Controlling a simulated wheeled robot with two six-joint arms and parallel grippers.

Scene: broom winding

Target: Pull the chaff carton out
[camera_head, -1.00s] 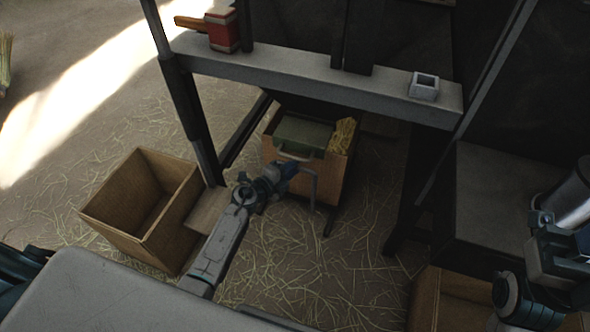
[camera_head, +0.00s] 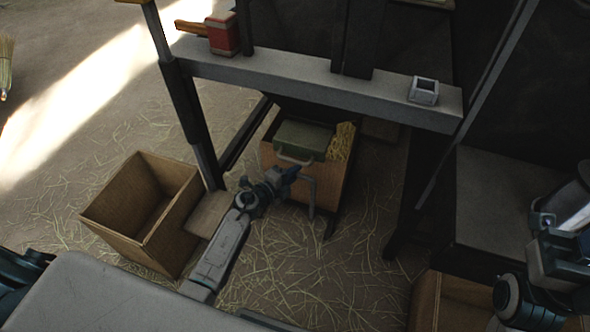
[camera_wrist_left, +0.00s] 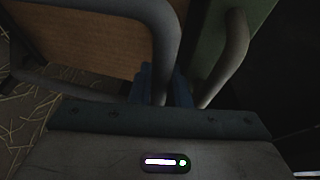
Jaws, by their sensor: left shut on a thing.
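The chaff carton (camera_head: 322,187) is a brown box under the workbench. It holds a green case (camera_head: 303,136) and yellow straw (camera_head: 342,141). A pale curved handle (camera_head: 294,160) shows at the front of the case. My left gripper (camera_head: 293,172) is at the carton's front, shut on a grey bent bar (camera_head: 311,194). In the left wrist view, its blue fingers (camera_wrist_left: 165,85) close around the bar (camera_wrist_left: 167,45), beside the brown wall. The fingers partly hide the grip, and I cannot tell what the bar is fixed to. Part of my right arm shows at the right edge; its fingertips do not show.
An empty open carton (camera_head: 142,212) stands on the straw-strewn floor at left. Bench legs (camera_head: 205,150) flank the chaff carton. A red-headed mallet (camera_head: 223,33) and a small grey block (camera_head: 424,90) lie on the bench beam (camera_head: 310,83). Another carton (camera_head: 440,300) is at lower right.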

